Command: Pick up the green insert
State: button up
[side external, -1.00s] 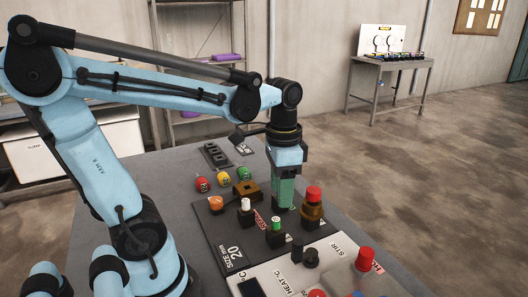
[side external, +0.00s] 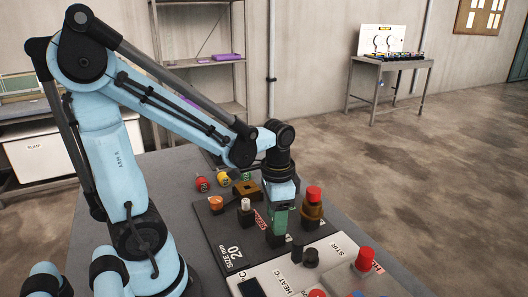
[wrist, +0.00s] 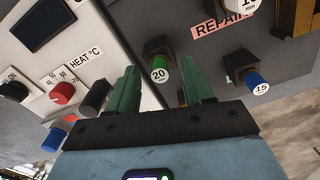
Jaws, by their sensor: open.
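The green insert (wrist: 160,70) shows in the wrist view as a dark peg with a green ring and a white end face marked 20, seated in a dark holder. My gripper (wrist: 158,74) has green fingers, spread apart and empty. In that view the insert appears between the two fingertips; I cannot tell whether either touches it. In the side external view my gripper (side external: 279,230) points down just over the insert's dark holder (side external: 275,241), and the fingers hide the insert itself.
A blue-ringed insert marked 15 (wrist: 257,82) is right of the fingers in the wrist view. A white-topped insert (side external: 246,204) and a brown, red-topped post (side external: 313,205) stand close to my gripper. A white panel with knobs (side external: 320,270) lies in front.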

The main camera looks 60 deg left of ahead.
grip_shut()
dwell(0.3)
dwell(0.3)
